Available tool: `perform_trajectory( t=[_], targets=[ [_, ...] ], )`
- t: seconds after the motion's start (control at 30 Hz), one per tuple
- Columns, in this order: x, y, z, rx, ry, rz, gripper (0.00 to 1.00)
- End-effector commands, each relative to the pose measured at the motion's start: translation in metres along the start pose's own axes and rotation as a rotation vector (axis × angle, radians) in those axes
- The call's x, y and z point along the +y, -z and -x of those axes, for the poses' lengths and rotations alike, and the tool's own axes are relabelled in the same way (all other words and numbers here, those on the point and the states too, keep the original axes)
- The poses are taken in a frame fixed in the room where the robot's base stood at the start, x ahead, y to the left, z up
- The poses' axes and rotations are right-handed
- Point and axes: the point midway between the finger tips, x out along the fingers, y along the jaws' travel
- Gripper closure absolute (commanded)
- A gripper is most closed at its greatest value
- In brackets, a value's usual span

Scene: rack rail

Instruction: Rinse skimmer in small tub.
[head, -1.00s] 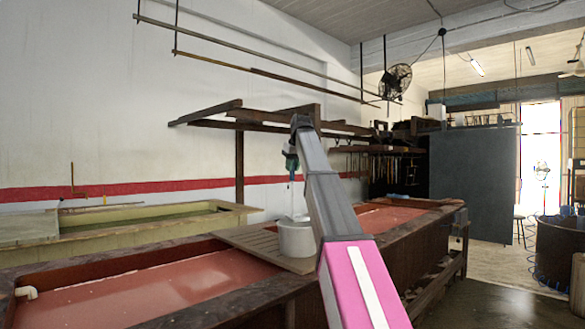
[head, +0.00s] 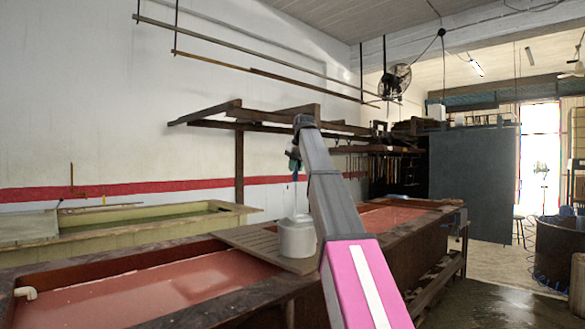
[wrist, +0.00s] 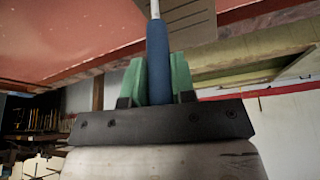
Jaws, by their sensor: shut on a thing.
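My gripper (wrist: 158,80) is shut on the blue handle of the skimmer (wrist: 157,45), with a green finger on each side. In the head view my gripper (head: 294,158) is above the small tub and partly hidden by my arm. The skimmer's thin pale rod (head: 295,194) hangs down from it, about upright, to the tub's mouth. The small white tub (head: 297,241) stands on a slatted wooden board. The skimmer's head is not clear; I cannot tell how deep it is in the tub.
The slatted board (head: 238,240) lies across a long dark wooden vat (head: 245,307) of reddish liquid (head: 150,290). A pale green trough (head: 130,240) stands behind, along the wall. A wooden rack (head: 240,165) rises behind my gripper.

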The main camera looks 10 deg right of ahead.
Motion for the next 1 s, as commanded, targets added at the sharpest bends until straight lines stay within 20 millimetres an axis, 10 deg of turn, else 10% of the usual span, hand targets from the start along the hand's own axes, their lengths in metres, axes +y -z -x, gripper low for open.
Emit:
perform_trajectory(
  t=[1.0],
  targets=[
    [0.033,-0.119,0.049,0.0,-0.001,-0.001,1.0]
  ],
)
